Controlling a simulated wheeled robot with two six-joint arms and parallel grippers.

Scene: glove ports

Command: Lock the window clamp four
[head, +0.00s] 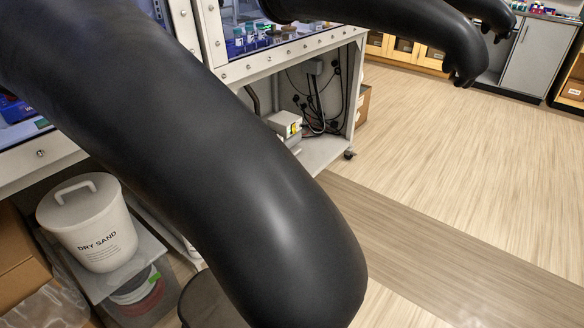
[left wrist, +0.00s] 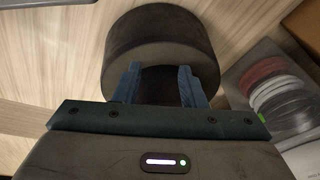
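No part that I can make out as window clamp four shows in either view. In the head view, the white window frame (head: 300,46) of the glove box runs along the top, with small round fasteners on it. A large black glove sleeve (head: 215,150) hangs across the view and hides much of the frame. My left gripper (left wrist: 157,74) shows only in the left wrist view. My right gripper is in neither view.
Two more black gloves (head: 420,35) stick out at the top. A white dry sand bucket (head: 90,225) stands on a grey box at the lower left, near cardboard boxes. Cables and a small device (head: 286,124) sit under the bench. The wooden floor (head: 450,150) at right is clear.

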